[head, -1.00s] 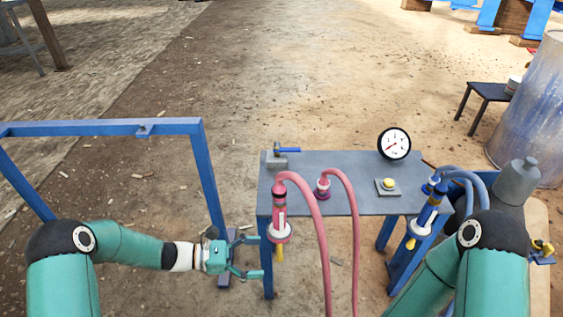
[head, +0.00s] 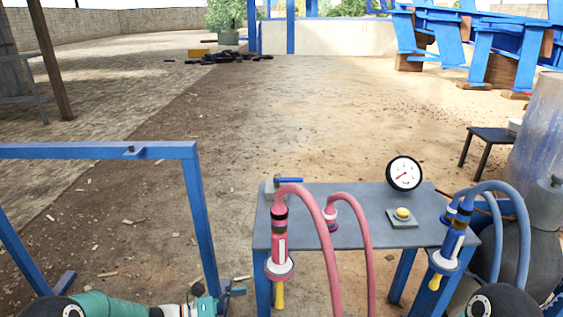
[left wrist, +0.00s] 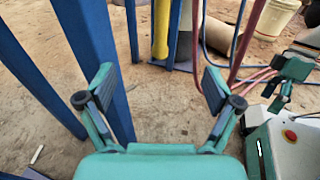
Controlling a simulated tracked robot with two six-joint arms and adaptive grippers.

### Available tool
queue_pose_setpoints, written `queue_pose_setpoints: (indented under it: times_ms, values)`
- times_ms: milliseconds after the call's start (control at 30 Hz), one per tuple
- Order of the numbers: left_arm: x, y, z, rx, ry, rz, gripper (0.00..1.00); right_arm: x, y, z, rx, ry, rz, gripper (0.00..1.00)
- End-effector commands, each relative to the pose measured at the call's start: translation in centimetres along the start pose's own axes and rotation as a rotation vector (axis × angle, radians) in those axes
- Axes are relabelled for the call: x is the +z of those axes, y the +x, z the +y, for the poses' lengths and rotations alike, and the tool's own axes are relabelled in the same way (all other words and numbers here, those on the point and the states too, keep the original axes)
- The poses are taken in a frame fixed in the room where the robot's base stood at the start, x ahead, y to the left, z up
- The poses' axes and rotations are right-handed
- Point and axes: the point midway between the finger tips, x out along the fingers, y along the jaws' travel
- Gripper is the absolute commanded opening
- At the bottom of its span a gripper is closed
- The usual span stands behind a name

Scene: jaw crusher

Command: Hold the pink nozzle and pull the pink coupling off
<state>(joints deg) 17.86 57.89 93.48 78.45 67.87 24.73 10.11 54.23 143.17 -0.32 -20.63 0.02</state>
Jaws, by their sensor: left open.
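The pink nozzle (head: 279,247) stands upright at the front left edge of the grey bench, with a pale collar and a yellow tip below. The pink coupling (head: 281,208) appears to be the hose end on top of it, above dark and yellow bands. A pink hose arches from it to the right. My left gripper (head: 222,294) is low and left of the nozzle, apart from it. In the left wrist view my left gripper (left wrist: 160,88) is open, with nothing between its fingers. Part of my right gripper (left wrist: 288,80) seems to show there; its jaws are unclear.
The grey bench (head: 350,230) carries a gauge (head: 404,173), a yellow button (head: 403,213) and a blue-handled valve (head: 287,181). A second pink fitting (head: 330,217) stands behind the nozzle. A blue nozzle (head: 451,245) is at right. A blue frame (head: 199,215) stands close left of my left gripper.

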Motion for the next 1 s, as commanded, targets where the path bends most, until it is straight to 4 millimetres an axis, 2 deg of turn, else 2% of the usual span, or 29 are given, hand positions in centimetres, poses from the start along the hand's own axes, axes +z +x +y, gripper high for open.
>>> queue_pose_setpoints:
  times_ms: [300, 500, 700, 1000]
  values:
    - [-0.1, 4.7, -0.1, -0.004, 0.001, 0.000, 0.91, 0.0, 0.9, 0.3, 0.000, 0.000, 0.000, 0.83]
    - [-0.1, 6.9, -0.1, -0.003, 0.001, 0.000, 0.91, 0.0, 1.3, 0.5, 0.000, 0.000, 0.000, 0.83]
    - [0.0, 8.0, -0.1, -0.002, 0.001, 0.000, 0.91, 0.0, 1.5, 0.5, 0.000, 0.000, 0.000, 0.83]
    - [0.0, 8.1, 0.0, -0.001, 0.001, 0.000, 0.91, 0.0, 1.5, 0.5, 0.000, 0.000, 0.000, 0.83]
